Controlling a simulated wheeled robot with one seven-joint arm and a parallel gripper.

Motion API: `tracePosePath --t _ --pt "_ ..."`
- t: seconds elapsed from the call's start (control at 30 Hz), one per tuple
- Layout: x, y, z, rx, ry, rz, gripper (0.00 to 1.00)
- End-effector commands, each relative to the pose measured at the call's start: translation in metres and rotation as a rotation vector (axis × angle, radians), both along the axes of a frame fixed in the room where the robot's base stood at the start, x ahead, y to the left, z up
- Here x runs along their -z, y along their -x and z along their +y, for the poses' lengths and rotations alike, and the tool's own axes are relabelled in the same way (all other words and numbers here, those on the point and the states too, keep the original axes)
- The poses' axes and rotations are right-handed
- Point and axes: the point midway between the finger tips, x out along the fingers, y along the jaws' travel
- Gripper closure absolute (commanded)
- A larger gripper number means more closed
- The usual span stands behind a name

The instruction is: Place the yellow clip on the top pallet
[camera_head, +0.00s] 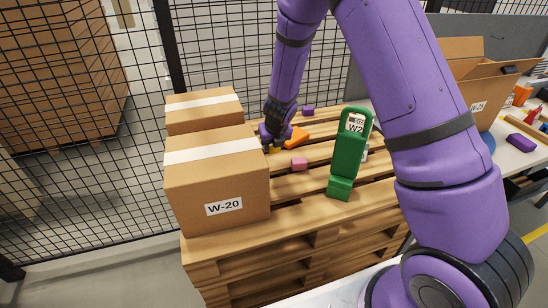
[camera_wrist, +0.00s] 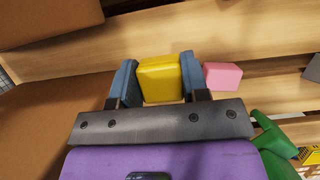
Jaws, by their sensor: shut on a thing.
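The yellow clip (camera_wrist: 158,80) shows as a yellow block between the two blue-grey fingers of my gripper (camera_wrist: 159,88) in the wrist view. My gripper is shut on it, with a finger on each side. In the head view my gripper (camera_head: 272,143) points down over the top pallet (camera_head: 300,211), just right of the cardboard boxes. The clip is mostly hidden there. The clip is close to the wooden slats; I cannot tell whether it touches them.
A box marked W-20 (camera_head: 217,187) and another box (camera_head: 204,110) stand left of my gripper. Bare slats lie in front.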

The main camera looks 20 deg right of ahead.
Motion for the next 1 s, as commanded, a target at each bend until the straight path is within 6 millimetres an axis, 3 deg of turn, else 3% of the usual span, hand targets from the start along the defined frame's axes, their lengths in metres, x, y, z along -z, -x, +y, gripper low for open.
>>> tracePosePath --t 0.47,0.73,1.0 --pt "0.034 0.000 0.000 0.001 -0.001 0.001 0.80" --pt "0.063 0.000 0.000 0.000 -0.002 0.001 0.80" --pt "0.066 0.000 0.000 -0.001 -0.002 -0.002 0.80"
